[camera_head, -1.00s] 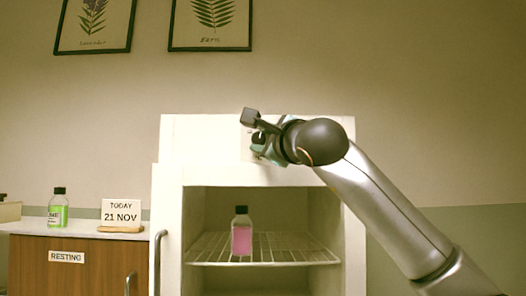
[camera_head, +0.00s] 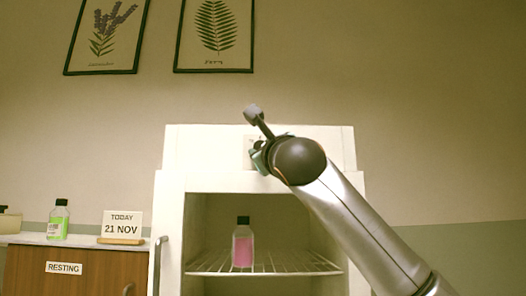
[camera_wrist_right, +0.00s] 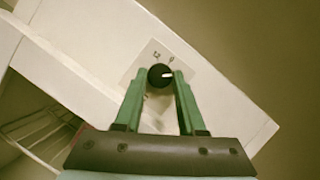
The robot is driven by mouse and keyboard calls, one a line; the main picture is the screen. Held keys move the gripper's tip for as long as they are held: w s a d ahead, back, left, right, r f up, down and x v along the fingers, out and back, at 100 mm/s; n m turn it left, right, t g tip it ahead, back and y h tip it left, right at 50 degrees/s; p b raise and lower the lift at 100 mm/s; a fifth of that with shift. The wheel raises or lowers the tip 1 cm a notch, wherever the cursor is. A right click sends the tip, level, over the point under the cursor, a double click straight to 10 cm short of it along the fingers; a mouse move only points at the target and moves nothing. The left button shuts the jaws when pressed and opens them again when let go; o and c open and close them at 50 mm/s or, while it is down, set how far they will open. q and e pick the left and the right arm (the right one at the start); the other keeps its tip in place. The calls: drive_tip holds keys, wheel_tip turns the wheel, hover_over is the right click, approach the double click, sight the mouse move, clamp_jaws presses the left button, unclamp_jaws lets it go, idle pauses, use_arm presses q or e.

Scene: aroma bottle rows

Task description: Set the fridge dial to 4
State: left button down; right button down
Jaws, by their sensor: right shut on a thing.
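The fridge dial (camera_wrist_right: 156,76) is a small round black knob with a white pointer mark, on a pale label plate on the fridge's upper front panel. In the right wrist view the pointer points to the right. Printed figures sit above the knob, too small to read surely. My right gripper (camera_wrist_right: 160,80) has its two green fingers shut on the dial, one on each side. In the head view my right gripper (camera_head: 258,158) is at the panel, and my wrist hides the dial. The white fridge (camera_head: 174,215) stands open-fronted. My left gripper is not in view.
A bottle of pink liquid (camera_head: 243,248) stands on the wire shelf (camera_head: 290,262) inside the fridge. At left, a green bottle (camera_head: 58,222) and a date sign (camera_head: 122,224) stand on a wooden cabinet (camera_head: 90,280) labelled RESTING. Framed plant pictures hang above.

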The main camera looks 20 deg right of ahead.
drive_tip(key=shift+f, duration=0.1)
drive_tip(key=c, duration=0.5)
unclamp_jaws()
drive_tip(key=b+v, duration=0.2)
drive_tip(key=v, duration=1)
drive_tip(key=shift+s, duration=0.25)
drive_tip(key=shift+a, duration=0.1)
